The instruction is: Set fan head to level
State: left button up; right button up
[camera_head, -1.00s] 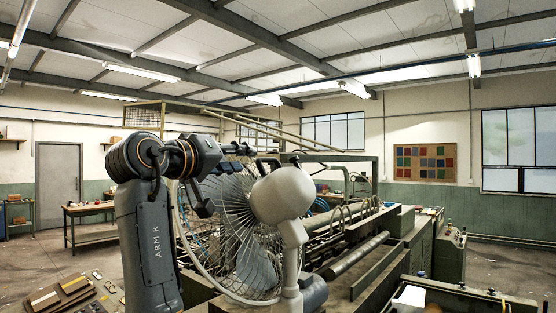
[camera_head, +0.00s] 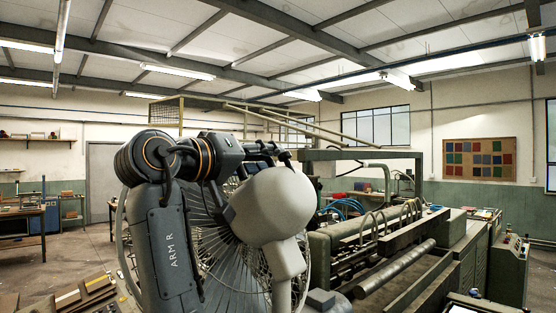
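The fan has a pale grey, rounded head housing (camera_head: 268,205) on a grey stand (camera_head: 283,268), seen close in front of me from its back. Its round wire cage (camera_head: 222,262) lies beyond the housing, partly covered by my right arm. Whether the head is level or tilted is hard to judge from here. My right arm is folded at the left of the fan. The dark end of it, with my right gripper (camera_head: 226,208), is just left of the housing, and contact cannot be made out. The fingers are too dark and covered to read. My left gripper is out of view.
A long machine with rollers (camera_head: 395,268) fills the space right of the fan.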

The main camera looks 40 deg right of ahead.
jog(key=shift+s+a+r, duration=0.15)
jog(key=shift+a, duration=0.35)
jog(key=c, duration=0.7)
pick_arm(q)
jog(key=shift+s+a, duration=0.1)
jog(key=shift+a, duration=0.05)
pick_arm(e)
grip_shut()
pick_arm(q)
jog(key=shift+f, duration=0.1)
pick_arm(e)
jog(key=shift+d, duration=0.1)
